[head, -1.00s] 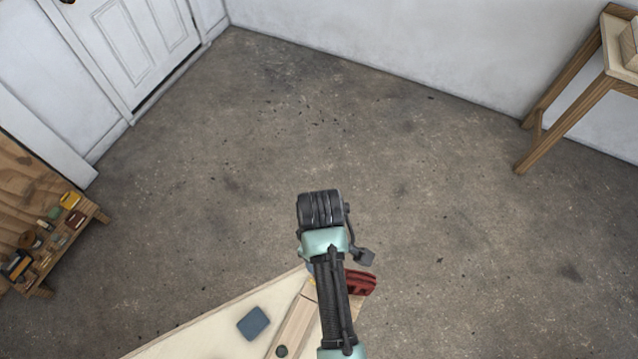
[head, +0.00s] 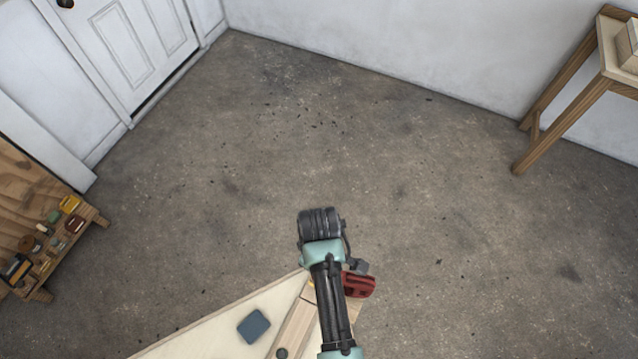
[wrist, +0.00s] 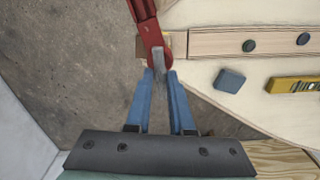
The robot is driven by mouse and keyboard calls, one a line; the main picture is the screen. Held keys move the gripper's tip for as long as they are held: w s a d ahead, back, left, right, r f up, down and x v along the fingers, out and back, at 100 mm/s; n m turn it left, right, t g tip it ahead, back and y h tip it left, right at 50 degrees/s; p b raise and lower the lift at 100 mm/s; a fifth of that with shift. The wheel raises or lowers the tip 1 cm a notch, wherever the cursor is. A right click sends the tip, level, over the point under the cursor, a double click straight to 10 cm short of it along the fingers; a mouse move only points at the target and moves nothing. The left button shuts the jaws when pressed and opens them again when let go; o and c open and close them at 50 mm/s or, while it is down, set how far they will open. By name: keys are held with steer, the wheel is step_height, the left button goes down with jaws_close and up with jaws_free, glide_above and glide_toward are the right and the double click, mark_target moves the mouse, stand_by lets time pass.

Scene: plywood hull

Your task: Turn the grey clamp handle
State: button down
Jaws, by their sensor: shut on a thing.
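The red clamp (wrist: 149,30) is at the top of the wrist view, at the edge of the pale plywood, beside the end of a wooden strip. Its grey clamp handle (wrist: 159,57) points down between the blue fingers of my gripper (wrist: 159,75). My gripper is shut on the handle, with one finger on each side. In the head view, the red clamp (head: 359,286) shows to the right of my arm. My arm hides the fingers and handle there.
The plywood panel (head: 215,325) carries a wooden strip (wrist: 220,43) with dark knobs, a blue-grey block (head: 254,326) and a yellow level (wrist: 293,85). A shelf of small items (head: 45,245) stands left, a wooden table (head: 562,125) upper right. The concrete floor between is clear.

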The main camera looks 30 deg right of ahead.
stand_by(0.5)
steer(key=m+p, duration=0.2)
steer(key=m, duration=0.3)
steer(key=shift+w+r+m, duration=0.1)
steer(key=shift+m, duration=0.2)
steer(key=m+p, duration=0.2)
steer(key=m, duration=0.4)
steer(key=shift+d, duration=0.15)
steer(key=m+p, duration=0.1)
steer(key=m, duration=0.5)
steer(key=shift+m, duration=0.4)
steer(key=shift+d+m+p, duration=0.1)
steer(key=shift+m+p, duration=0.3)
steer(key=shift+m, duration=1.6)
steer(key=shift+m, duration=0.6)
steer(key=c, duration=0.8)
jaws_free()
steer(key=shift+o, duration=0.2)
